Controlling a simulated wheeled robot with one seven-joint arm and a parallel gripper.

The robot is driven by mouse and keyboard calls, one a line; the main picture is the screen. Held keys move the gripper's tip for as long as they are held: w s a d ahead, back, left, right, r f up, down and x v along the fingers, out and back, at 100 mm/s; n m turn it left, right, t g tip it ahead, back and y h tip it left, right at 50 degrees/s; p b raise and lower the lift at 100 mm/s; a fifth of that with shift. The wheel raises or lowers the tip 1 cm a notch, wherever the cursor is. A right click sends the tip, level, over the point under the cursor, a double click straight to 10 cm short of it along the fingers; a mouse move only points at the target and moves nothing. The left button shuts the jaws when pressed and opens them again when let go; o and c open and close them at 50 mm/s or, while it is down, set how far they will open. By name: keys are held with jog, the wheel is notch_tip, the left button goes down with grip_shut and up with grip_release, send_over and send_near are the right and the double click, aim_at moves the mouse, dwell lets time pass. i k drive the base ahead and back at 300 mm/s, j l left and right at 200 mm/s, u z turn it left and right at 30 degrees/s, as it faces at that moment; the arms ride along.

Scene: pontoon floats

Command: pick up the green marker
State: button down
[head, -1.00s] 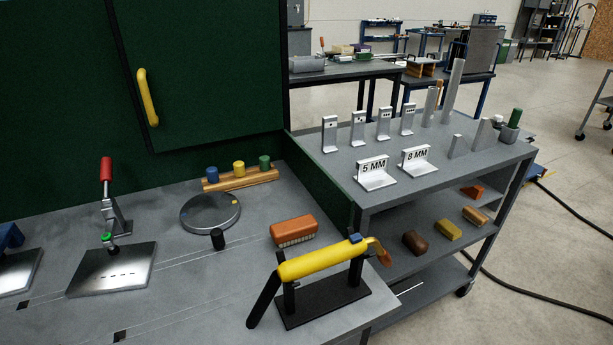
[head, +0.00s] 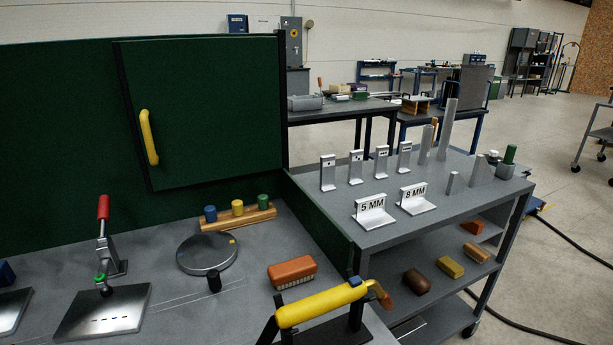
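Two green pieces could be the green marker, and I cannot tell which is. A short green cylinder (head: 263,201) stands upright at the right end of a wooden rack (head: 232,220) on the bench, beside a yellow one (head: 238,207) and a blue one (head: 210,213). A taller green cylinder (head: 510,153) stands upright in a small grey holder (head: 505,171) at the right end of the cart's top. My gripper is not in view.
The bench carries a round metal disc (head: 207,257), a brush (head: 292,272), a yellow-handled torch (head: 321,304) and a red-handled clamp (head: 104,210). The grey cart (head: 447,212) holds metal brackets and tall bars.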

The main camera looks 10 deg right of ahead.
aim_at(508, 158)
jog(key=i+l, duration=0.25)
jog(key=l, duration=0.15)
jog(key=i+l+u, duration=0.1)
jog(key=i+l, duration=0.2)
jog(key=i+l+u, duration=0.1)
jog(key=i+l, duration=0.15)
jog(key=l, duration=0.2)
jog(key=i+l, duration=0.25)
jog(key=l, duration=0.2)
jog(key=i+l+u, duration=0.1)
jog(key=l, duration=0.3)
jog(key=i, duration=0.1)
